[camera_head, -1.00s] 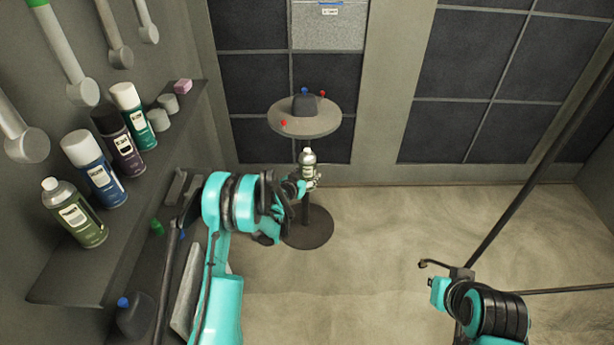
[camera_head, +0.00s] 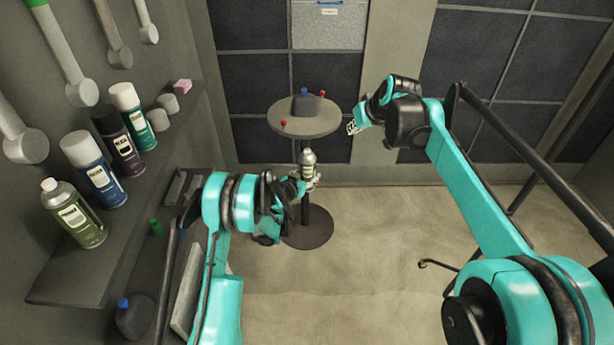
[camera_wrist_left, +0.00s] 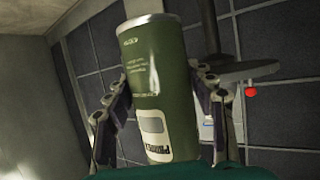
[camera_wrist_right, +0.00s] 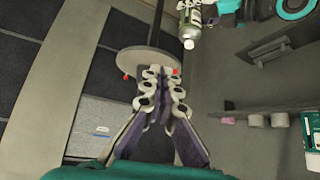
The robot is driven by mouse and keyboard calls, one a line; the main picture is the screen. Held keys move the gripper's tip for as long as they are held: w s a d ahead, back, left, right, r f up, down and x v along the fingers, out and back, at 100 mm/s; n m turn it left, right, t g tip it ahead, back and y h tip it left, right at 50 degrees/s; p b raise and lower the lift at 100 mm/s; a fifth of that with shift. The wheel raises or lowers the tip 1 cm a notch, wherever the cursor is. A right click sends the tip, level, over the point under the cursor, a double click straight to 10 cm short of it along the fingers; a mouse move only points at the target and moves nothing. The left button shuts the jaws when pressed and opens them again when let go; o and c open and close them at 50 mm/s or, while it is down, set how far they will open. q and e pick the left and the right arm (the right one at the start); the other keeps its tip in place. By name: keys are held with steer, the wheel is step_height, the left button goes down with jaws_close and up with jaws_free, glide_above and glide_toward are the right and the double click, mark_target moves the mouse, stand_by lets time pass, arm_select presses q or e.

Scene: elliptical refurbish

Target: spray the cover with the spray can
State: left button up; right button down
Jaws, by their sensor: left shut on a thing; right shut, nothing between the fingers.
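A green spray can (camera_head: 308,165) is held roughly upright by my left gripper (camera_head: 313,182), just in front of the round stand. It fills the middle of the left wrist view (camera_wrist_left: 158,85), between the fingers, and its top shows in the right wrist view (camera_wrist_right: 190,28). A dark grey block (camera_head: 303,105), which looks like the cover, sits on the round grey stand top (camera_head: 322,125). My right gripper (camera_head: 352,127) is shut and empty, at the right of the stand top. In the right wrist view its fingertips (camera_wrist_right: 163,75) overlap the disc, and the block is hidden.
Red pins (camera_head: 283,124) and a blue knob (camera_head: 304,91) show around the block. A shelf (camera_head: 60,285) at left holds several spray cans (camera_head: 104,178), small grey cups and a pink block (camera_head: 182,86). Dark bars stand at right.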

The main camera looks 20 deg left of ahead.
steer(key=w+a+f+n+y, duration=0.1)
steer(key=w+a+f, duration=0.15)
steer(key=a, duration=0.25)
steer(key=w+a+f+n, duration=0.1)
steer(key=w+a, duration=0.3)
glide_above(309, 151)
step_height(309, 151, down, 4)
steer(key=shift+a+f+n+g+y, duration=0.15)
steer(key=shift+f+n+g+y, duration=0.15)
steer(key=shift+f+y, duration=0.1)
steer(key=shift+f, duration=2.9)
steer(key=shift+f, duration=0.1)
steer(key=shift+f, duration=0.9)
steer(key=shift+r, duration=2.55)
